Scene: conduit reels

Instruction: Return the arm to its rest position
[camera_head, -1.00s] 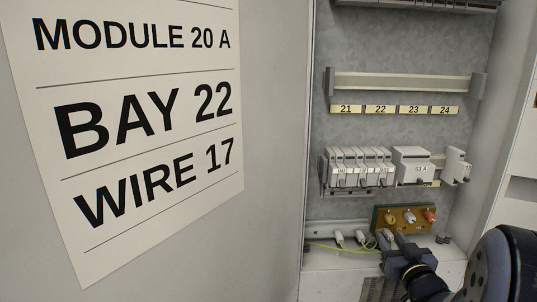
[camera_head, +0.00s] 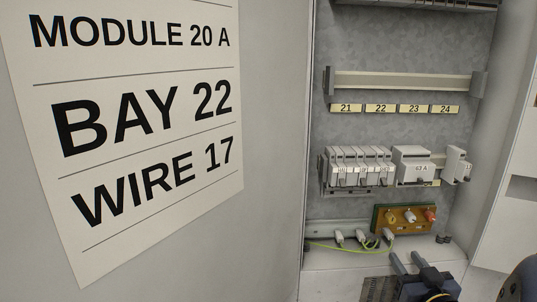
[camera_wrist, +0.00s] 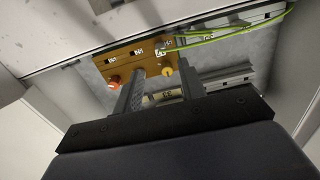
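My gripper (camera_head: 406,260) is at the bottom right of the head view, in front of the cabinet's lower ledge. Its two fingers are apart, with no held object visible. In the wrist view my gripper (camera_wrist: 157,72) also shows spread fingers. A pale plug (camera_head: 388,235) sits just below the block, apart from the fingers. The sign on the left (camera_head: 150,90) reads MODULE 20 A, BAY 22, WIRE 17.
A bare rail (camera_head: 400,83) lies above labels 21 to 24 (camera_head: 380,109). Grey modules (camera_head: 358,167) and a 63 A module (camera_head: 413,166) sit on a lower rail. A green-yellow wire (camera_head: 335,249) and pale plugs lie at the cabinet bottom. Walls close in both sides.

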